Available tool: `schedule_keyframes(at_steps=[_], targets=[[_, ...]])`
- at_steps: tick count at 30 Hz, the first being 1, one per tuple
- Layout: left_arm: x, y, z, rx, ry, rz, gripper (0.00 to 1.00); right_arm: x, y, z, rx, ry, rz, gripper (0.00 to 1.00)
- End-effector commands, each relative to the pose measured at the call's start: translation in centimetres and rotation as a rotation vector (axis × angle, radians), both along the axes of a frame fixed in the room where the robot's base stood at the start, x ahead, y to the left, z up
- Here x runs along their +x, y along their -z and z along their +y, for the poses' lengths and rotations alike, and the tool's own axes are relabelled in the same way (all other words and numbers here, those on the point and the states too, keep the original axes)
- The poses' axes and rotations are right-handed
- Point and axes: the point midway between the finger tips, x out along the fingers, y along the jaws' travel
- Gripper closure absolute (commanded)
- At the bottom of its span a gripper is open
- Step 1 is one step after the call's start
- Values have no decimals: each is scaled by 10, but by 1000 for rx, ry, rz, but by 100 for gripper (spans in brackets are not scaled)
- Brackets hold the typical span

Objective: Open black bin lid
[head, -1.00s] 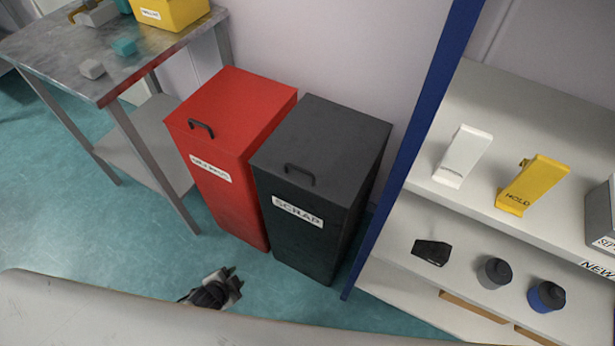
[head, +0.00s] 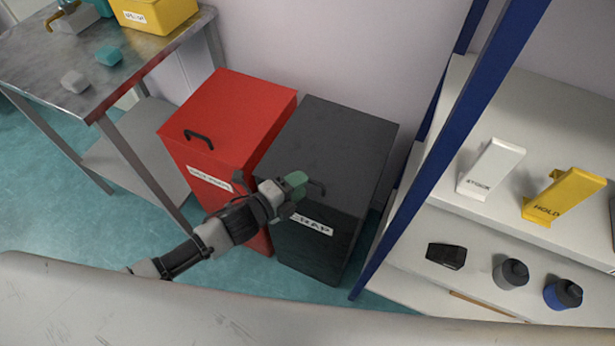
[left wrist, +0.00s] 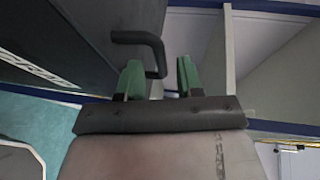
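The black bin (head: 315,245) with the SCRAP label stands on the floor, its lid (head: 335,145) closed. Its dark handle (head: 318,186) is partly hidden by my left gripper (head: 296,187), which is at the front edge of the lid. In the left wrist view the handle (left wrist: 146,42) rises ahead of the green fingertips (left wrist: 160,75). These are apart, and one leg of the handle appears between them or just beyond; I cannot tell which. Nothing is gripped. My right gripper is out of view.
A red bin (head: 230,115) with its own handle stands close on the left of the black bin. A blue rack post (head: 440,160) and shelves with several items are on the right. A metal table (head: 40,75) stands at the left.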

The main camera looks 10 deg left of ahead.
Motion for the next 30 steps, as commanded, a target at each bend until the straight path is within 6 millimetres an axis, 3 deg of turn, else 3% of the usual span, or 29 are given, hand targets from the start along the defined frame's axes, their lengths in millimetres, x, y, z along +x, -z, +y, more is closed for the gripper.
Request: schedule_keyframes(at_steps=[6,17,24,30], targets=[[21,5,-18,-2,-1,2,64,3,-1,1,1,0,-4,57],[25,7,-22,-1,0,2,64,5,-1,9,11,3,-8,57],[25,7,-22,-1,0,2,97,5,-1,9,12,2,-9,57],[25,7,-21,-1,0,2,100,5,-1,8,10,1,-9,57]])
